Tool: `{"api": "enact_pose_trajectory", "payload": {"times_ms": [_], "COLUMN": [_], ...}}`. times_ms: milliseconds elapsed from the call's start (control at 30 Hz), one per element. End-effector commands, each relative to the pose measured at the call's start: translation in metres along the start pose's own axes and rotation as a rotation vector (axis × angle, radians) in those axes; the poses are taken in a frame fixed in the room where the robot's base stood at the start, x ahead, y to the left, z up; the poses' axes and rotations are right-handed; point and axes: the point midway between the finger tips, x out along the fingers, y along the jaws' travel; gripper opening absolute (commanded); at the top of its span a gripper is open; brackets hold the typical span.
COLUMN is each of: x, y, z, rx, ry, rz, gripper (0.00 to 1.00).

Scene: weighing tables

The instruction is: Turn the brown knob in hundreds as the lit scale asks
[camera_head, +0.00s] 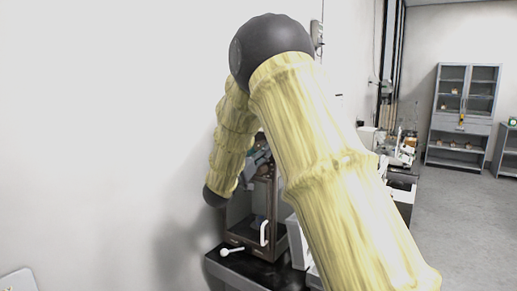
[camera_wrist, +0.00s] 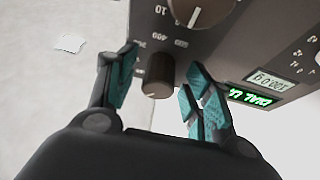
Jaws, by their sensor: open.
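The brown knob (camera_wrist: 158,75) is on the scale's brown-grey front panel (camera_wrist: 225,55) in the wrist view, with printed hundreds marks around it. My gripper (camera_wrist: 161,74) is open, its teal finger pads on either side of the knob. I cannot tell whether they touch it. A larger dial (camera_wrist: 203,10) with a white pointer sits above. A green lit display (camera_wrist: 249,97) and a pale display reading about 100.0 g (camera_wrist: 268,81) are at the right; the green text is upside down and hard to read. In the head view, my arm hides the gripper and knob.
In the head view, a brown glass-sided case (camera_head: 238,212) stands on a black table (camera_head: 225,268), with a small white-handled item (camera_head: 231,251) in front. A white wall is close on the left. A grey cabinet (camera_head: 462,128) stands far right beyond open floor.

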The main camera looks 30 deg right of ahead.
Motion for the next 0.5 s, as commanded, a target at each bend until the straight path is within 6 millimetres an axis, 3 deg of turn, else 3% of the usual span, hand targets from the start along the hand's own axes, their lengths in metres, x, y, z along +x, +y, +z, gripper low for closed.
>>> {"api": "enact_pose_trajectory", "payload": {"times_ms": [233, 500], "x": [0.0005, 0.0004], "y": [0.0, 0.0], "z": [0.0002, 0.0], "rx": [0.0, 0.0], "ry": [0.0, 0.0], "rz": [0.0, 0.0], "gripper": [0.51, 0.06]}}
